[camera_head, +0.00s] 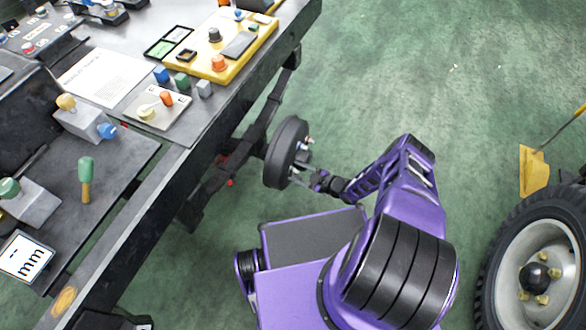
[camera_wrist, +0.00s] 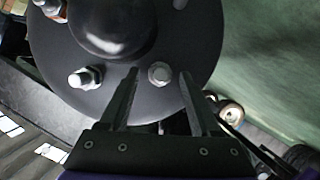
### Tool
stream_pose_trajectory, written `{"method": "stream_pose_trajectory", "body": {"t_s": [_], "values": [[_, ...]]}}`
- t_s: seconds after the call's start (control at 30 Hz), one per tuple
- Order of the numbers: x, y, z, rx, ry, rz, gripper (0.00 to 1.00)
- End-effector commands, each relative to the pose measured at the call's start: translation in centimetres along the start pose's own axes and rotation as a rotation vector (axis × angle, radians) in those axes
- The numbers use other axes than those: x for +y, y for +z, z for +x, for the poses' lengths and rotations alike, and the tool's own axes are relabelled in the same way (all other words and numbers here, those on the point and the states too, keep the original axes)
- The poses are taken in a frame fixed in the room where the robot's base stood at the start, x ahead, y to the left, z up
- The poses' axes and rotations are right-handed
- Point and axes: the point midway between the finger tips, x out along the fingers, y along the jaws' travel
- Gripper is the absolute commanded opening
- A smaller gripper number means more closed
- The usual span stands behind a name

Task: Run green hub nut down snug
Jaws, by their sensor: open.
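In the wrist view the dark round hub (camera_wrist: 190,45) fills the upper part, with a domed centre and studs around it. My gripper (camera_wrist: 159,74) is open. Its fingers point at the hub, on either side of a pale grey nut or stud end (camera_wrist: 160,72), with gaps showing. A silver nut (camera_wrist: 82,78) sits on a stud to the left. Another nut with a coppery tint (camera_wrist: 48,7) is cut by the top edge. I see no clearly green nut. In the head view the hub (camera_head: 285,152) is beside the bench, with my gripper (camera_head: 309,180) close to its face.
A long bench (camera_head: 205,128) with blocks, knobs and panels stands at the left. A tyred wheel (camera_head: 540,255) with brass-coloured nuts is at the lower right, below a yellow wedge (camera_head: 533,172). The green floor beyond the hub is clear.

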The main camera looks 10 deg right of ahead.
Motion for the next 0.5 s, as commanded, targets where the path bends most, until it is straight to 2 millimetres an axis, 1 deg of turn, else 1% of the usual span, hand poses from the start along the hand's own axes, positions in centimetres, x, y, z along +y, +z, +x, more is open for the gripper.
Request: {"method": "stream_pose_trajectory", "body": {"t_s": [0.43,0.47,0.5], "values": [[-0.18,0.14,-0.08,0.000,0.000,0.000,0.64],[-0.17,0.14,-0.08,0.000,0.000,0.000,0.60],[-0.17,0.14,-0.08,0.000,0.000,0.000,0.53]]}}
